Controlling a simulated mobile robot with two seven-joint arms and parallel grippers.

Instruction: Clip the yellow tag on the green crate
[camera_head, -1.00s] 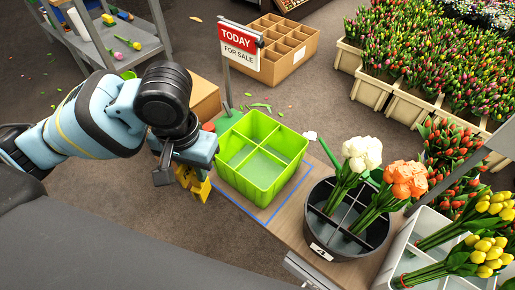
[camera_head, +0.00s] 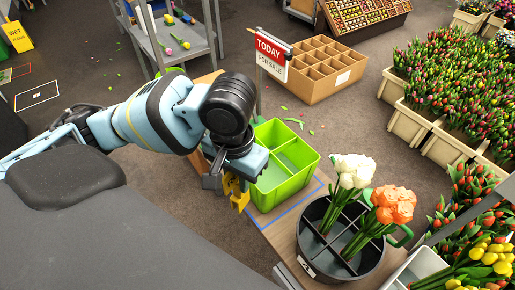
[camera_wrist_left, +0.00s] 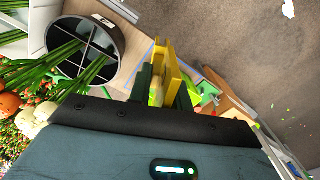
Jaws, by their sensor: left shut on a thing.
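The green crate (camera_head: 292,186) stands on the wooden table inside a blue outline; its dividers show and its inside looks empty. My left gripper (camera_head: 232,182) is shut on the yellow tag (camera_head: 239,197) at the crate's near left side. The tag hangs below the fingers and overlaps the crate's left edge in the head view; I cannot tell whether it touches the wall. In the left wrist view the yellow tag (camera_wrist_left: 173,72) stands between the dark fingers (camera_wrist_left: 166,92). The crate is mostly hidden there. My right gripper is not in view.
A round black divided bucket (camera_head: 312,233) with white tulips (camera_head: 354,169) and orange tulips (camera_head: 393,205) stands right of the crate. A red and white sale sign (camera_head: 272,56) rises behind the crate. A cardboard divided box (camera_head: 318,82) sits on the floor beyond.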

